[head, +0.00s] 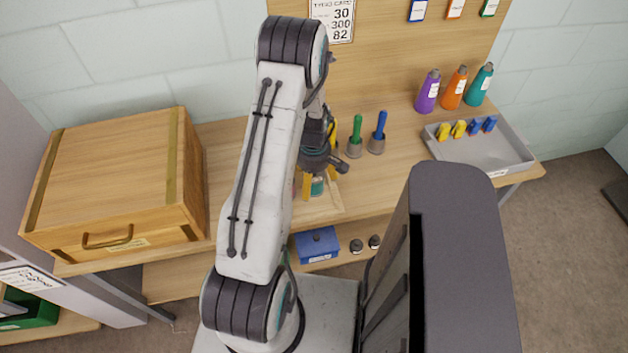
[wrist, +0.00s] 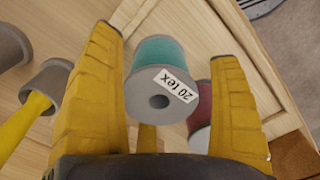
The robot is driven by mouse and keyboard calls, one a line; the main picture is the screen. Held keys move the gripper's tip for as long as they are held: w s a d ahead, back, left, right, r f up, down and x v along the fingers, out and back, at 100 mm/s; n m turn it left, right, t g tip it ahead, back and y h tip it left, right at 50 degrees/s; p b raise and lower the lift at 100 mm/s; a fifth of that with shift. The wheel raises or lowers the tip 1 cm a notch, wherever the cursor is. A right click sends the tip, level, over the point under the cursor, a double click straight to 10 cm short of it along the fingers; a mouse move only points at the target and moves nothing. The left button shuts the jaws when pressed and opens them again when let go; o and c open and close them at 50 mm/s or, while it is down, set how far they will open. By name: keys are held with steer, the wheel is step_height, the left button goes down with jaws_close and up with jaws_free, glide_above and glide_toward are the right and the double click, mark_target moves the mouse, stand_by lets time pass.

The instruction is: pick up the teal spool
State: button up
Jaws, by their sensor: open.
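The teal spool (wrist: 158,54) has grey ends and a white "20 tex" label, and lies in the wrist view between the two yellow fingers of my gripper (wrist: 163,46). The fingers are open with a gap on each side of the spool; I see no clear contact. In the head view a small part of the teal spool (head: 317,187) shows low between the fingers of my gripper (head: 320,184), over the bench. My arm hides much of that spot.
A dark red spool (wrist: 202,112) sits close beside the teal one, partly behind the right finger. A yellow-handled piece (wrist: 36,107) is at left. Green (head: 356,134) and blue (head: 379,131) handled pieces stand right of my gripper. A wooden box (head: 115,175) fills the bench's left.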

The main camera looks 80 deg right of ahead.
steer(key=c, duration=1.3)
steer(key=shift+r, duration=0.1)
